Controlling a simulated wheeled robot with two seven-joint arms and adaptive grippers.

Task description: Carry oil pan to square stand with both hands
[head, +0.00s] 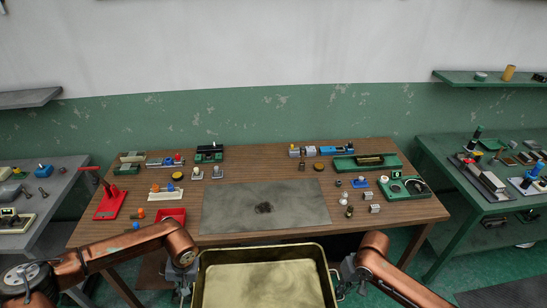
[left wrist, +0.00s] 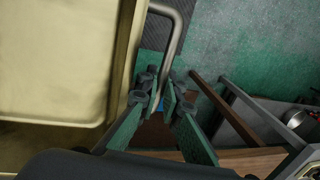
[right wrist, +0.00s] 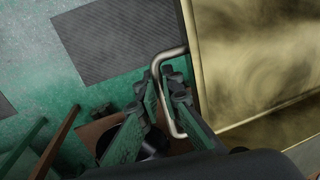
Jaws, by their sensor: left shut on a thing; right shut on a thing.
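The oil pan (head: 265,285) is a shallow, brass-coloured rectangular tray in front of the table, with its lower part cut off by the head view's edge. Its inside shows cloudy tan patches. My left gripper (left wrist: 163,95) is shut on the bent metal handle (left wrist: 177,30) at the pan's left side. My right gripper (right wrist: 167,85) is shut on the matching handle (right wrist: 166,57) at its right side. The pan also shows in the left wrist view (left wrist: 60,60) and the right wrist view (right wrist: 250,60). I cannot make out a square stand.
Several small parts, a red bin (head: 171,216) and fixtures lie around the mat. A green bench (head: 455,215) stands right, a grey bench (head: 45,215) left.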

